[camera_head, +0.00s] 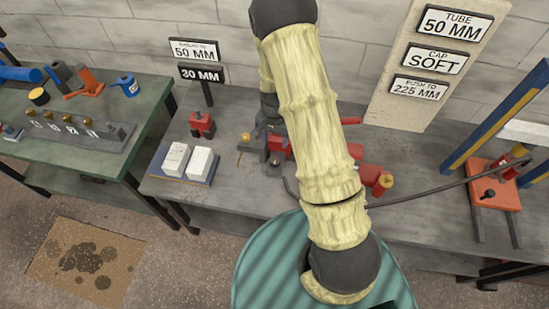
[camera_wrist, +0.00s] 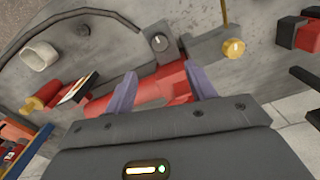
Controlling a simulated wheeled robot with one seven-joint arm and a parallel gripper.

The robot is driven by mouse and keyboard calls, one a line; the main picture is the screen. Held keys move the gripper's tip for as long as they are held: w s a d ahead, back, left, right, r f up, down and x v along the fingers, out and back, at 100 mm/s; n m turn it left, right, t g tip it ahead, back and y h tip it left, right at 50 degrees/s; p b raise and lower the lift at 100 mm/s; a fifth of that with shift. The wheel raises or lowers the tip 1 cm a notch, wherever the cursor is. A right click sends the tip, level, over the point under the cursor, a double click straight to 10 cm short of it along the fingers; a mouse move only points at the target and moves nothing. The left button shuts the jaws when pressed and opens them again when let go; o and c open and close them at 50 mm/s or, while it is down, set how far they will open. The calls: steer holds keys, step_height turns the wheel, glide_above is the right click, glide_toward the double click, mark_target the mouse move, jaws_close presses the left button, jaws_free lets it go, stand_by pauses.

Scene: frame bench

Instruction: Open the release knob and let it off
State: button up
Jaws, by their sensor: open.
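A grey bracket with a small round pivot (camera_wrist: 160,42) stands just beyond my fingertips. A brass knob (camera_wrist: 233,48) sits on a grey block to its right; I cannot tell which part is the release knob. My gripper (camera_wrist: 162,72) is open, its two purple fingers apart over the red tool. Contact is unclear. My arm hides the gripper in the head view.
A sign board (camera_head: 430,65) stands behind. The front-right bench (camera_head: 420,225) is mostly clear.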

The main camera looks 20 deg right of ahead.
mark_target(275, 161)
step_height(275, 161, down, 13)
steer(key=p, duration=0.2)
steer(key=shift+f+p, duration=0.2)
steer(key=shift+p, duration=0.15)
steer(key=c, duration=1)
